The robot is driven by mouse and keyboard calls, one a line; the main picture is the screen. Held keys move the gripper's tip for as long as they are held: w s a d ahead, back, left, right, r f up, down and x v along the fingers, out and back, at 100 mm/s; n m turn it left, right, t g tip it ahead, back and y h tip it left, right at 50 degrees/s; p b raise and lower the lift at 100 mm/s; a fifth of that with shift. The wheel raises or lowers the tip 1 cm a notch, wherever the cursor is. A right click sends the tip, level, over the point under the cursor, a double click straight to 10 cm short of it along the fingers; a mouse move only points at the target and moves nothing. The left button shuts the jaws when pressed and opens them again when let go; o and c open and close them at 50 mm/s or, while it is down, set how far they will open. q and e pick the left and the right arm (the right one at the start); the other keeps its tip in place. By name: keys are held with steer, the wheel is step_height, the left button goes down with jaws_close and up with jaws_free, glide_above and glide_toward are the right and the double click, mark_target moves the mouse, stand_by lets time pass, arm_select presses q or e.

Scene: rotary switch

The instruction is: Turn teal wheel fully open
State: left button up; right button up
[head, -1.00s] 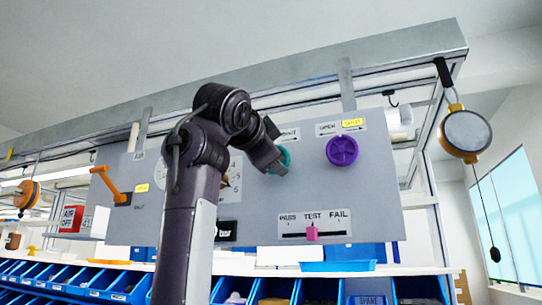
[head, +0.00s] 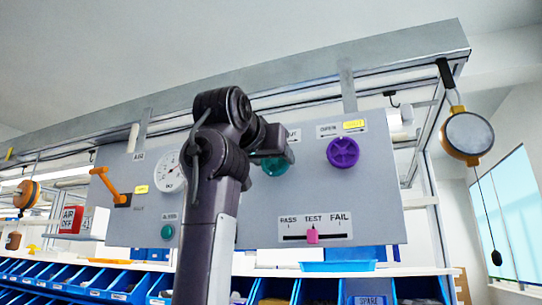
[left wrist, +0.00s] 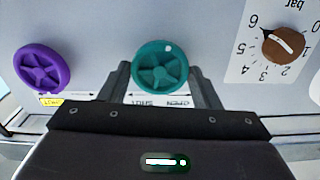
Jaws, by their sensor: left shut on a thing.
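The teal wheel (head: 273,167) is on the grey panel, partly hidden behind my left gripper (head: 283,150) in the head view. In the left wrist view the teal wheel (left wrist: 160,66) sits between the two dark fingers of my left gripper (left wrist: 162,85), which are shut on its rim from both sides. The wheel has spokes and a small pale dot near its top right edge there. OPEN and SHUT labels (left wrist: 160,103) show upside down below it. My right gripper is not in view.
A purple wheel (head: 342,152) is right of the teal one. A pink slider (head: 312,236) is below, and a brown knob (left wrist: 283,44) is nearby. An orange lever (head: 107,185) and a gauge (head: 168,172) are at left. Blue bins (head: 100,280) line the bottom.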

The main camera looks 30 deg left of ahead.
arm_select(q)
steer(key=shift+w+f+n, duration=0.1)
steer(key=shift+f+n, duration=0.1)
steer(key=shift+n, duration=1.3)
steer(key=o, duration=1)
steer(key=shift+r, duration=0.1)
